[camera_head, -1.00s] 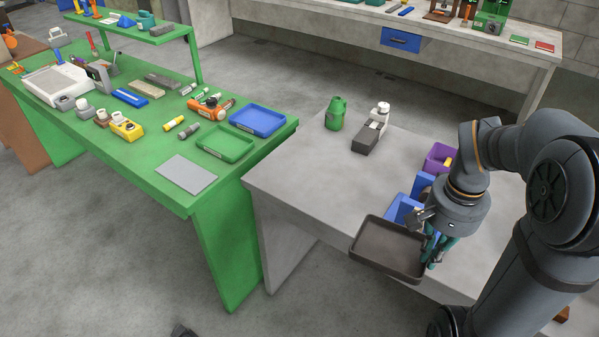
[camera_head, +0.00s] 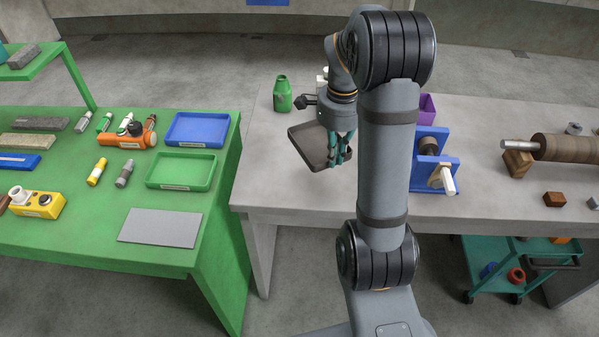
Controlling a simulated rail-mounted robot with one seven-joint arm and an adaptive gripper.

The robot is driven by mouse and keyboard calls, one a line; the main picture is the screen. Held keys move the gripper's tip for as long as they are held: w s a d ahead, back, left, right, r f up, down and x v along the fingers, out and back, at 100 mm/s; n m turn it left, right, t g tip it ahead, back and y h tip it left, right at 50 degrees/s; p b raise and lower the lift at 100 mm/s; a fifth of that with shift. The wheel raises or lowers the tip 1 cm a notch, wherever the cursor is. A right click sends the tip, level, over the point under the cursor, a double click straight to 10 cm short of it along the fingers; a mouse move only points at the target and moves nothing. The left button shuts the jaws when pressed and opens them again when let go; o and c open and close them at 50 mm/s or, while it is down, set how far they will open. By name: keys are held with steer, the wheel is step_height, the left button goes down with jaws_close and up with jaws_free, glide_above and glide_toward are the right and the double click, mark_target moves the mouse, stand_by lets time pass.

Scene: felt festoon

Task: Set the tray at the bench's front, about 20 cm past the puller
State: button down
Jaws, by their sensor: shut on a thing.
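My gripper (camera_head: 338,150) is shut on the right side of a dark brown tray (camera_head: 310,147). The tray is shallow and empty, and it is over the left part of the grey bench (camera_head: 282,185). I cannot tell how high it is above the top. A blue device (camera_head: 434,170) with a dark cylinder and a cream handle stands on the bench, right of my arm. It may be the puller, but I cannot tell for sure. My arm hides part of the bench between the tray and this device.
A green canister (camera_head: 282,95) stands behind the tray. A purple bin (camera_head: 427,108) is behind the blue device, and a wooden roller (camera_head: 565,147) lies to the right. The green table (camera_head: 90,225) at the left holds green and blue trays. The bench's front left is clear.

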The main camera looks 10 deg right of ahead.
mark_target(348, 150)
steer(key=w+d+m, duration=0.1)
steer(key=w+d+f+m, duration=0.1)
steer(key=d+m, duration=0.1)
steer(key=w+d+f+m, duration=0.1)
steer(key=m, duration=0.1)
steer(key=shift+w+d+f, duration=0.1)
steer(key=shift+d+f, duration=0.05)
steer(key=shift+d, duration=0.25)
steer(key=shift+w+a+f+m, duration=0.15)
steer(key=shift+f+m, duration=0.15)
steer(key=shift+m, duration=0.2)
steer(key=a+f, duration=0.2)
steer(key=a, duration=0.1)
steer(key=a+f+p, duration=0.1)
steer(key=a+f, duration=0.1)
steer(key=a, duration=0.2)
steer(key=a+f+p, duration=0.1)
steer(key=a+f, duration=0.1)
steer(key=a, duration=0.1)
steer(key=shift+a+f, duration=0.15)
steer(key=shift+a, duration=0.25)
steer(key=shift+a+f+p, duration=0.15)
steer(key=shift+f+p, duration=0.1)
steer(key=shift+p, duration=0.05)
step_height(348, 150, down, 4)
steer(key=shift+r+p, duration=0.15)
steer(key=shift+p, duration=0.4)
